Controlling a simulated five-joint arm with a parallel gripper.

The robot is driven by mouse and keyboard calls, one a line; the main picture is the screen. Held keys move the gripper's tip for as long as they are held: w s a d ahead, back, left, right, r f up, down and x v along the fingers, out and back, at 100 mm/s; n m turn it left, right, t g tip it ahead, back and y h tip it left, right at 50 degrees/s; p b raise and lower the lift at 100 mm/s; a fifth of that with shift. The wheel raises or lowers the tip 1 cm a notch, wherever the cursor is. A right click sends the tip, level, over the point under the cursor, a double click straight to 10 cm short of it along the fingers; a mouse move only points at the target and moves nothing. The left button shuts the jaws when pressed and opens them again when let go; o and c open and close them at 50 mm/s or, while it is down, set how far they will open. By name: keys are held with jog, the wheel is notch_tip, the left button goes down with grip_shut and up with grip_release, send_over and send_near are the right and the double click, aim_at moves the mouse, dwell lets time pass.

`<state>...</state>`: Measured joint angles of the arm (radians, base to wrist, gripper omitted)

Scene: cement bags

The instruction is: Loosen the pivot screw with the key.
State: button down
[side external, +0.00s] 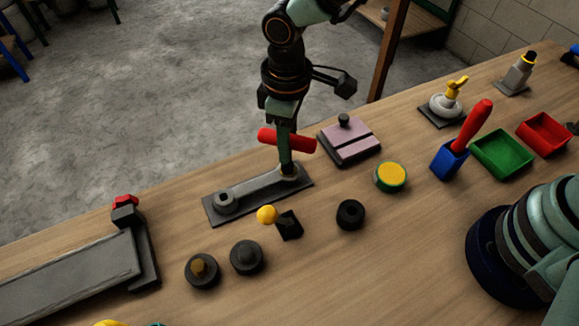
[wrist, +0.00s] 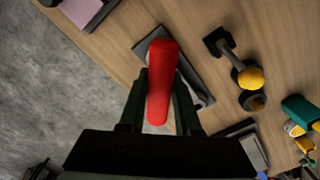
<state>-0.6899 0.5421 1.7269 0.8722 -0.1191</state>
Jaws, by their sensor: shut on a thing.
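The key is a red cross handle (side external: 300,144) on an upright stem. My gripper (side external: 285,138) is shut on the red handle, which sticks out on both sides. In the wrist view my gripper (wrist: 161,84) has a finger on each side of the handle (wrist: 161,60). The key stands over the right end of a dark flat plate (side external: 255,192) with a raised grey link on it. The pivot screw is hidden under the key and fingers; I cannot tell whether the key is seated in it. A grey boss (side external: 224,201) with a dark socket shows at the plate's left end.
A yellow ball (side external: 266,214) beside a black block (side external: 289,225) lies close in front of the plate. Dark round pieces (side external: 247,257) stand nearer the front. A pink-topped block (side external: 349,138) stands behind right. A blue holder (side external: 449,160), green tray (side external: 502,153) and red tray (side external: 543,133) are further right.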

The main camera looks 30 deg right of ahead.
jog(key=shift+r, duration=0.95)
dwell(2.2)
jog(key=shift+r, duration=2)
